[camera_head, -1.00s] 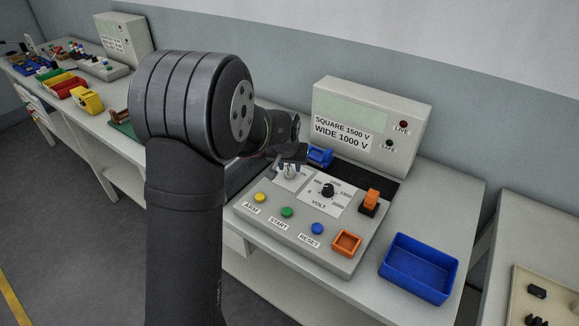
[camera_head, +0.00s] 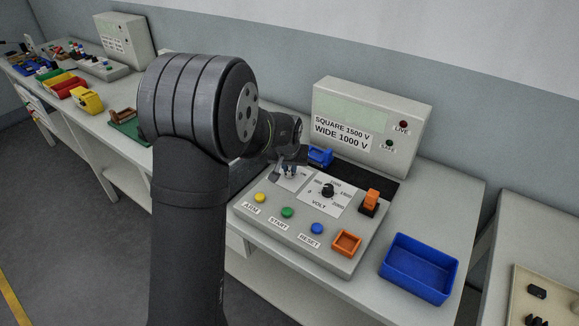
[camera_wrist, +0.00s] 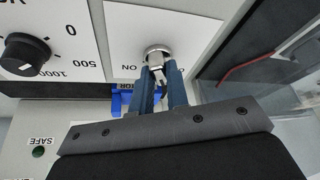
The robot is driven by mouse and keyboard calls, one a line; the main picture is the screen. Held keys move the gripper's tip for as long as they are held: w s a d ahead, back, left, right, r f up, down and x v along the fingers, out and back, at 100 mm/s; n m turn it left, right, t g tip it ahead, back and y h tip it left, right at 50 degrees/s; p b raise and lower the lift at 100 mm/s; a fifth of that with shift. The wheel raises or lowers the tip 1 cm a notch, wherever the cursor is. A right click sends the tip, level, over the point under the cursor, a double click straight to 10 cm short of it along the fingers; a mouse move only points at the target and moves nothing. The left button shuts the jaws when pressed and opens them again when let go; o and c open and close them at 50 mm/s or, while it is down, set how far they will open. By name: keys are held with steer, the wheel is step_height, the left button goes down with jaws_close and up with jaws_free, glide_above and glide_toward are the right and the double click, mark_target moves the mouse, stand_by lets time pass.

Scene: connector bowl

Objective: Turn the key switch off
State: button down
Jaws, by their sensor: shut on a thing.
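The key switch (camera_wrist: 158,52) is a round metal lock with a key in it, on a white plate on the sloped control panel (camera_head: 335,258). In the wrist view the word "ON" shows beside it, and the rest of its label is partly hidden. My gripper (camera_wrist: 161,82) has two blue fingers shut on the silver key (camera_wrist: 157,69) just in front of the lock. In the head view my gripper (camera_head: 289,172) is over the panel's upper left, and its fingers hide most of the key switch.
The black VOLT knob (camera_head: 328,190) is right of the key. An orange switch (camera_head: 371,199) and yellow, green and blue buttons are on the panel. A blue connector (camera_head: 320,155) lies behind. The display box (camera_head: 368,122) stands at the back, a blue bin (camera_head: 419,268) at right.

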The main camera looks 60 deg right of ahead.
steer(key=shift+s+n+t+y, duration=0.1)
steer(key=shift+n+t+y, duration=0.5)
steer(key=shift+n, duration=1.3)
steer(key=shift+f, duration=0.1)
steer(key=c, duration=1.4)
jaws_free()
steer(key=v, duration=1.7)
steer(key=shift+r, duration=0.2)
steer(key=shift+s+a, duration=0.1)
steer(key=shift+a, duration=0.05)
